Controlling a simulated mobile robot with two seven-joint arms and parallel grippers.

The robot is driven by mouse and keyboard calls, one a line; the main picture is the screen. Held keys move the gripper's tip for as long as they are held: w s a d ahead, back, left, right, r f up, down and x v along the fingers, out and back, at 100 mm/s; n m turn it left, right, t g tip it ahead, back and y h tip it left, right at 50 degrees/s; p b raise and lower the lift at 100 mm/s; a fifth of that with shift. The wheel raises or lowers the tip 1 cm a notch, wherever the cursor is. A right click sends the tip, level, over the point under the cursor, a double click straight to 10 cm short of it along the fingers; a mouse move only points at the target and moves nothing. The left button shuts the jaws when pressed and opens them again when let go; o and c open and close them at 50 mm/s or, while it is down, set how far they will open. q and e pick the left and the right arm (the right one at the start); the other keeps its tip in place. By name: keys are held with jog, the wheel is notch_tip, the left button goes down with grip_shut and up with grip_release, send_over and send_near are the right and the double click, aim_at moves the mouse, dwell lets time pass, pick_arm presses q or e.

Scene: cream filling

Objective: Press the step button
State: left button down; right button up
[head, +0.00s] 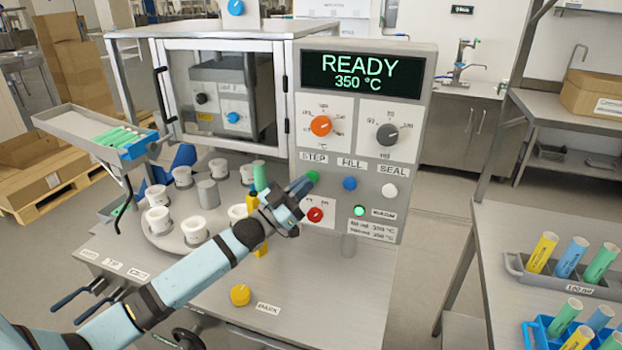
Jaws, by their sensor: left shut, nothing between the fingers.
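The green step button (313,177) sits under the STEP label (314,157) on the grey control panel (420,110). My left gripper (306,184) is shut and empty, with its fingertips at the lower left of the step button. Whether they touch the button I cannot tell. The blue fill button (350,184) and the white seal button (389,190) are to its right. The display (362,72) reads READY and 350 °C. My right gripper is not in view.
A red knob (315,214) and a lit green lamp (359,211) lie below the buttons. A turntable (168,239) with several white cups stands left of my gripper. A yellow knob (240,295) sits on the front tabletop. A side table (500,225) holds coloured tubes.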

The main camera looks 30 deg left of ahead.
pick_arm(q)
jog(key=shift+w, duration=0.1)
jog(key=shift+w+a, duration=0.1)
jog(key=shift+w, duration=0.25)
jog(key=shift+w+a, duration=0.15)
jog(key=shift+w, duration=0.35)
dwell(0.7)
jog(key=shift+s, duration=0.1)
jog(key=shift+s+d+p, duration=0.25)
jog(key=shift+s+p, duration=0.05)
jog(key=shift+s, duration=0.55)
jog(key=s+p, duration=0.1)
jog(key=s, duration=0.1)
jog(key=s+d+p, duration=0.1)
jog(key=s, duration=0.2)
jog(key=shift+d, duration=0.1)
